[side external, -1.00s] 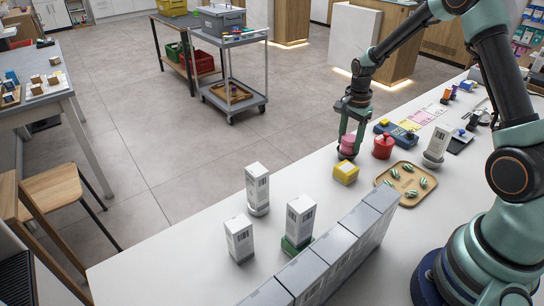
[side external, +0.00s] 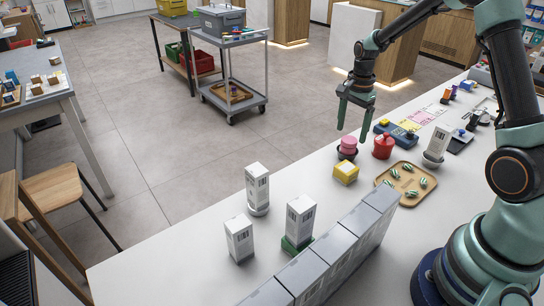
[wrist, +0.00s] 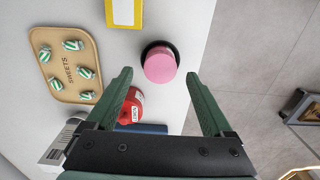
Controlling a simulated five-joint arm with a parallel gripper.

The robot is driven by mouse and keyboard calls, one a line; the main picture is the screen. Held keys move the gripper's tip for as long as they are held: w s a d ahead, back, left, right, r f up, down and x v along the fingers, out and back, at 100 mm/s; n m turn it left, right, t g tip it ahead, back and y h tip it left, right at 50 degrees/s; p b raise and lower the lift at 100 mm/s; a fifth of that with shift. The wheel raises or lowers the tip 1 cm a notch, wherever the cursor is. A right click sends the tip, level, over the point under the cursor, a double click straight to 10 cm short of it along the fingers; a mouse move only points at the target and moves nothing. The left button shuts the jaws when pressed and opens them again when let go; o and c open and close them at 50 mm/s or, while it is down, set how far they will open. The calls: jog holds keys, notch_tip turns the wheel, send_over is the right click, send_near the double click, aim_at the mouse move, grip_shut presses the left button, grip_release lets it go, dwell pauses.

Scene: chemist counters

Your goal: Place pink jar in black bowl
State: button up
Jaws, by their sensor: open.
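The pink jar (side external: 348,143) stands near the counter's far edge, and it also shows in the wrist view (wrist: 160,66). The black bowl (wrist: 149,47) shows as a dark rim around the jar's base, so the jar appears to sit inside it. In the side view the bowl (side external: 346,156) is a small dark band under the jar. My gripper (side external: 353,134) is open and empty, raised above the jar and clear of it. In the wrist view its two fingers (wrist: 159,75) are spread wide, with the jar beyond and between their tips.
A red jar (side external: 383,147) stands just right of the pink jar. A yellow box (side external: 346,173) is in front. A wooden sweets tray (side external: 416,197) lies to the right. White boxes (side external: 257,187) and a row of grey boxes (side external: 330,245) stand nearer. The counter edge is close behind the bowl.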

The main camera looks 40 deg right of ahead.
aim_at(349, 140)
notch_tip(349, 140, up, 8)
jog(key=s+a+r+n+t, duration=0.3)
jog(key=s+a+r+n, duration=0.3)
jog(key=a+r+n, duration=0.25)
jog(key=s+a+n+t, duration=0.2)
jog(key=s+a+n, duration=0.5)
jog(key=n, duration=0.2)
jog(key=shift+s+a+r+t, duration=0.25)
jog(key=shift+r+t, duration=0.05)
jog(key=shift+r, duration=0.05)
jog(key=shift+n, duration=0.25)
